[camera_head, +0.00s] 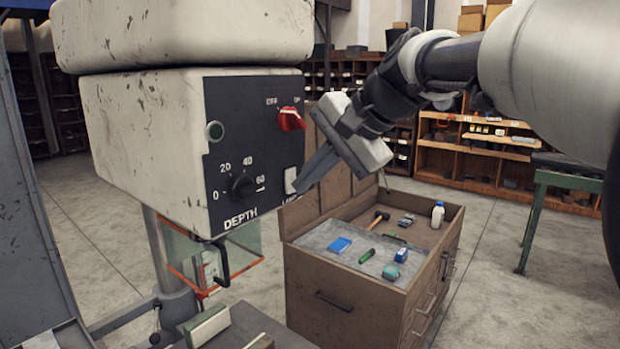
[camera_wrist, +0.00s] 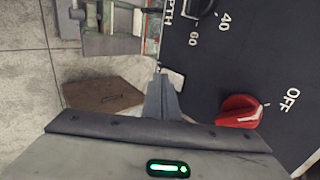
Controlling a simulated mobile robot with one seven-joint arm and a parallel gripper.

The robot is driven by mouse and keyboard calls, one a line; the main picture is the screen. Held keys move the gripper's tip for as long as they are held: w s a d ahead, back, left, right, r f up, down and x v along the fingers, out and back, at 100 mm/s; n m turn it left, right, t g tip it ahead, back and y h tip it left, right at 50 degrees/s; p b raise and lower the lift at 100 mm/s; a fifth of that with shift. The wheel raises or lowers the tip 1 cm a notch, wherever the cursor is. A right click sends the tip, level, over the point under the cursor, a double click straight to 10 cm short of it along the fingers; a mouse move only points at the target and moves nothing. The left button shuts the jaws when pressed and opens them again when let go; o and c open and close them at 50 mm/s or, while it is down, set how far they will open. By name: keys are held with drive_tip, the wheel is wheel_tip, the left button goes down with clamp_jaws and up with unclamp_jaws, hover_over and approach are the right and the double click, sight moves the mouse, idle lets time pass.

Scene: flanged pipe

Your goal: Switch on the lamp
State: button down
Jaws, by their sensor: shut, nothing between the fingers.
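The white switch (camera_head: 291,180) sits low on the right of the machine's dark control panel (camera_head: 250,150), above a partly hidden label. My gripper (camera_head: 301,187) is shut and empty, with its fingertips pointing down-left at the right edge of this switch. In the wrist view my shut fingers (camera_wrist: 161,82) reach toward the panel edge, and the white switch (camera_wrist: 178,80) shows just right of the tips, partly hidden by them. I cannot tell whether the tips touch it. No lit lamp is visible.
A clear guard (camera_head: 245,245) hangs below. A tool cabinet (camera_head: 345,300) stands behind to the right.

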drive_tip(key=shift+w+a+f, duration=0.1)
drive_tip(key=shift+a+f, duration=0.05)
drive_tip(key=shift+r+p, duration=0.85)
drive_tip(key=shift+r, duration=0.05)
